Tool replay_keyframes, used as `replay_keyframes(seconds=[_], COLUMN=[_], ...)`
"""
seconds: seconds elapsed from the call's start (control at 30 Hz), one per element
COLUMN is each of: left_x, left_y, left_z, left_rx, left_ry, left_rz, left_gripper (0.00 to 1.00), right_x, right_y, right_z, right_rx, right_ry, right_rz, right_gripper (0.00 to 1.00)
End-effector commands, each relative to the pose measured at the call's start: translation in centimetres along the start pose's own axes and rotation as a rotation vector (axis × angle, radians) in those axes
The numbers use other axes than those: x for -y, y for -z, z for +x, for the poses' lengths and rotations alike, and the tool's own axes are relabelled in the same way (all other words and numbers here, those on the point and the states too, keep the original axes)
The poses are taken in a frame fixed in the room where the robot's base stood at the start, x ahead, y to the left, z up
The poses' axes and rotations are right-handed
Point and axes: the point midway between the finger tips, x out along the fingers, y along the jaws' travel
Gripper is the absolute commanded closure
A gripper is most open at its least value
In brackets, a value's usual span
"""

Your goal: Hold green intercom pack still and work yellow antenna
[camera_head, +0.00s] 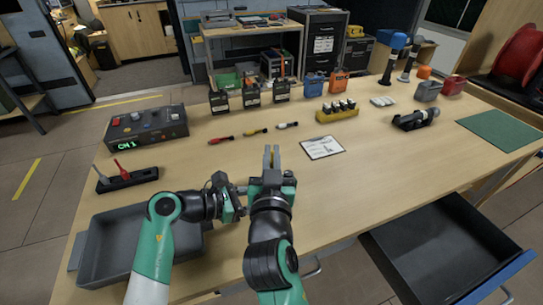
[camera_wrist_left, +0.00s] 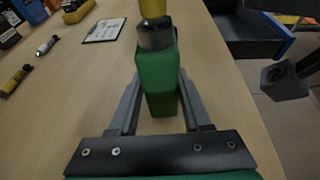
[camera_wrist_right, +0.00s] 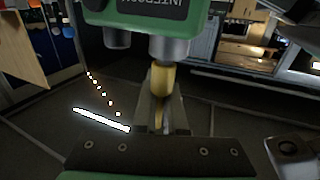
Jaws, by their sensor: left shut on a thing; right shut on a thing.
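The green intercom pack (camera_wrist_left: 158,75) stands between the fingers of my left gripper (camera_wrist_left: 157,88), which is shut on it. A grey collar and the yellow antenna (camera_wrist_left: 153,8) show at its far end. In the right wrist view the pack (camera_wrist_right: 150,18) hangs at the top, with partly cut-off lettering. The yellow antenna (camera_wrist_right: 162,82) meets one of its two grey collars. My right gripper (camera_wrist_right: 162,108) is shut on the antenna. In the head view the right fingers (camera_head: 271,158) stick up over the table; the pack is hidden there, behind my wrists.
A grey tray (camera_head: 90,245) lies under my left arm. A clipboard (camera_head: 322,147) lies right of my right gripper. Red, yellow and white antenna-like pieces (camera_head: 252,133) lie beyond. An open drawer (camera_head: 440,250) juts out at the front right. The table's right middle is clear.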

Motion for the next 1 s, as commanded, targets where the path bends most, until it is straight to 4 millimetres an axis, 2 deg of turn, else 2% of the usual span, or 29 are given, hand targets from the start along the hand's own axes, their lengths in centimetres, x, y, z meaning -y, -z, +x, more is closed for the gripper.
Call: replay_keyframes(seconds=[0.53,1.0], left_x=[0.0,0.0], left_y=[0.0,0.0], left_z=[0.0,0.0], left_rx=[-0.001,-0.001], left_ry=[0.000,0.000], left_rz=[-0.001,-0.001], left_gripper=[1.00,1.00], right_x=[0.0,0.0], right_y=[1.7,2.2], right_z=[0.0,0.0], right_rx=[-0.002,-0.002], right_ry=[0.001,0.001], right_rz=[0.001,0.001], right_gripper=[1.00,1.00])
